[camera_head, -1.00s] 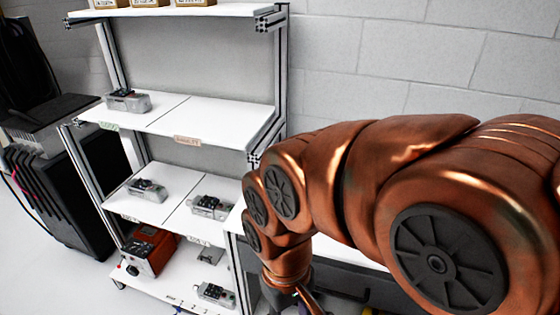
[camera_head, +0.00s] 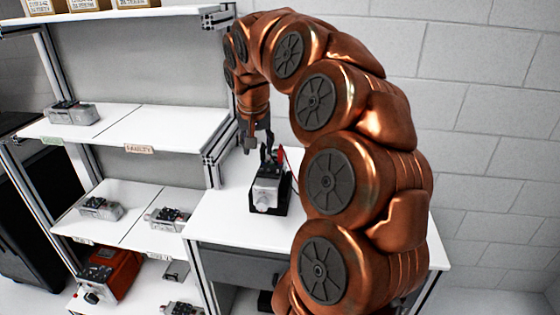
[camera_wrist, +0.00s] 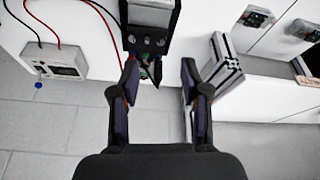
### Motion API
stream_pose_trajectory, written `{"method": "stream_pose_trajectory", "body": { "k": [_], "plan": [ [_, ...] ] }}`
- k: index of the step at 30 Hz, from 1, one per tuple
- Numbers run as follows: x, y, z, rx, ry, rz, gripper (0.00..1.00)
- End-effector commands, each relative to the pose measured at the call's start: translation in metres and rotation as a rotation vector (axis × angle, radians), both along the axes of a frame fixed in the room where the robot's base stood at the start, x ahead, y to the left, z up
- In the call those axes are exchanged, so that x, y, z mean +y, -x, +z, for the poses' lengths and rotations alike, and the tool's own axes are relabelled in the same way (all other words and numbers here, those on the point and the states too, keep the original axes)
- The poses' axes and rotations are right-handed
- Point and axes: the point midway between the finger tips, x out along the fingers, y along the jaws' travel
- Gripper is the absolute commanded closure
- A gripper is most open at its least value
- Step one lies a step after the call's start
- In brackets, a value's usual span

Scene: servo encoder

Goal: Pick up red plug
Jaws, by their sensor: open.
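The red plug (camera_head: 281,155) shows as a small red upright piece at the back of the servo unit (camera_head: 266,188) on the white worktable. In the wrist view, the servo unit (camera_wrist: 150,14) is at the top centre with small coloured connectors along its near end. A red cable runs to that end, but the red plug is not clearly visible there, partly hidden near the left finger. My gripper (camera_wrist: 160,80) is open and empty, its fingers apart below the connectors. In the head view, my gripper (camera_head: 252,142) hangs over the table just behind and left of the unit.
A grey box (camera_wrist: 55,60) with red and black cables lies at left in the wrist view. A metal profile post (camera_wrist: 222,68) stands close right of my gripper. The shelf rack (camera_head: 135,130) with several servo units is left of the table.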

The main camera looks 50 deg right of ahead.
Motion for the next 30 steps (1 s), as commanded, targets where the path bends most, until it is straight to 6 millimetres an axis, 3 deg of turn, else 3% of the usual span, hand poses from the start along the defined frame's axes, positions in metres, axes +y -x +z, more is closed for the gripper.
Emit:
{"method": "stream_pose_trajectory", "body": {
  "k": [3, 9, 23, 30],
  "plan": [
    [-0.043, -0.004, 0.0, -0.035, 0.014, -0.11, 0.54],
    [-0.075, -0.004, 0.0, -0.055, 0.028, -0.193, 0.54],
    [-0.089, -0.012, -0.029, -0.054, 0.027, -0.197, 0.54],
    [-0.101, -0.02, -0.06, -0.048, 0.025, -0.196, 0.54]
  ]
}}
